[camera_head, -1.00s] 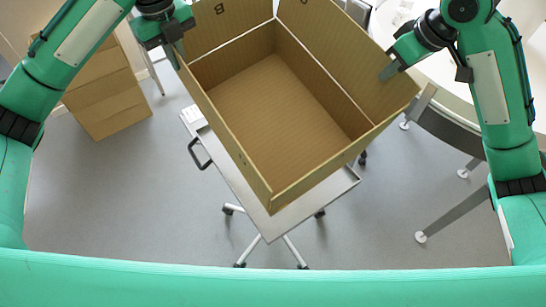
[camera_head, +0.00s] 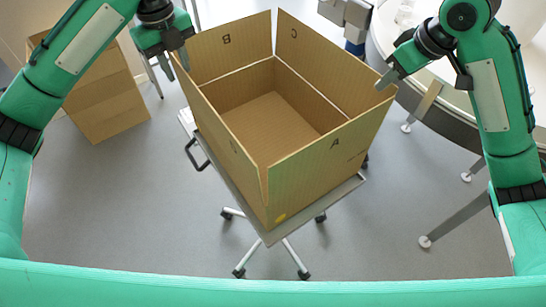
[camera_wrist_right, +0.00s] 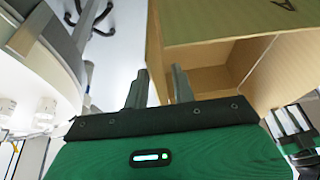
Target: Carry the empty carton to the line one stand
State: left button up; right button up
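The empty carton (camera_head: 315,160) is brown, open at the top, with flaps up and letters on its walls. It stands about level on the metal top of a trolley (camera_head: 352,186); a slight gap underneath cannot be ruled out. My left gripper (camera_head: 174,54) is at the carton's far-left upper edge and appears shut on it, though the fingertips are small. My right gripper (camera_head: 388,80) is at the right upper corner. In the right wrist view its fingers (camera_wrist_right: 160,88) lie either side of the carton wall (camera_wrist_right: 212,24). The carton's underside is hidden.
Other brown cartons (camera_head: 105,95) stand on the floor at left. A round white table (camera_head: 450,100) with metal legs is at right, close to my right arm. The trolley has a black handle (camera_head: 196,153) and wheeled feet.

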pick_arm(q)
jog(key=shift+r, duration=0.15)
notch_tip(320, 180, up, 12)
jog(key=shift+s+a, duration=0.2)
jog(key=shift+a, duration=0.05)
pick_arm(e)
jog(key=v, duration=1.2)
pick_arm(q)
jog(key=shift+f, duration=0.2)
dwell(0.6)
